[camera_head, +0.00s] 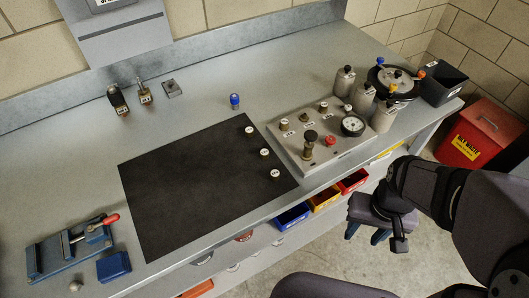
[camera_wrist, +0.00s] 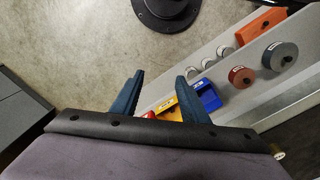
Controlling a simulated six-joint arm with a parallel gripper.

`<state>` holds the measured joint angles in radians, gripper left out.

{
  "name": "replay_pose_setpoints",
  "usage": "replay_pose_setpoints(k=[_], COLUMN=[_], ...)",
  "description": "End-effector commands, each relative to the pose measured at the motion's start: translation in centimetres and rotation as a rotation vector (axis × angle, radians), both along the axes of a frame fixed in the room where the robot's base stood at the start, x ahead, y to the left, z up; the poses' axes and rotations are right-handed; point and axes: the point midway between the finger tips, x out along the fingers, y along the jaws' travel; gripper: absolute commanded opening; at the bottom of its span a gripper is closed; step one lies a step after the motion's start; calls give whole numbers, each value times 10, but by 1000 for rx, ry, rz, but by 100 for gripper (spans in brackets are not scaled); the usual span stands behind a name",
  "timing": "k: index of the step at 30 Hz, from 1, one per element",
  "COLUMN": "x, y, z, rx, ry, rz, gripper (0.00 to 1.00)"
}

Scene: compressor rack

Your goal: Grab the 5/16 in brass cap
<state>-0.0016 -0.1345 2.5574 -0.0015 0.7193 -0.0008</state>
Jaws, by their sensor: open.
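Three small brass caps with white labelled tops stand along the right edge of the black mat (camera_head: 200,185): a far one (camera_head: 249,131), a middle one (camera_head: 264,153) and a near one (camera_head: 275,174). Their size marks are too small to read, so I cannot tell which is the 5/16 in cap. My gripper (camera_head: 364,236) is off the bench's front edge, over the floor, right of and nearer than the caps. In the wrist view, its two blue fingers (camera_wrist: 158,98) are apart with nothing between them. The caps on the mat cannot be made out there.
A grey manifold panel (camera_head: 320,140) with knobs and a gauge stands right of the mat. Canisters (camera_head: 362,97) and a black gauge wheel stand behind it. Blue (camera_head: 291,216), yellow and red bins sit below the bench edge. A vise (camera_head: 70,248) is at left. The mat's middle is clear.

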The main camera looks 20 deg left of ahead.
Motion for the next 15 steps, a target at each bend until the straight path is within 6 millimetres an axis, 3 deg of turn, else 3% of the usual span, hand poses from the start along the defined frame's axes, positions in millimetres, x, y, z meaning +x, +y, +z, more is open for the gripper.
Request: replay_pose_setpoints(k=[5, 8, 11, 15], x=[18, 40, 68, 105], y=[11, 28, 56, 111], z=[18, 39, 64, 96], rx=[1, 2, 2, -5], ry=[7, 15, 27, 50], rz=[-10, -28, -55, -103], gripper=[41, 41, 41, 41])
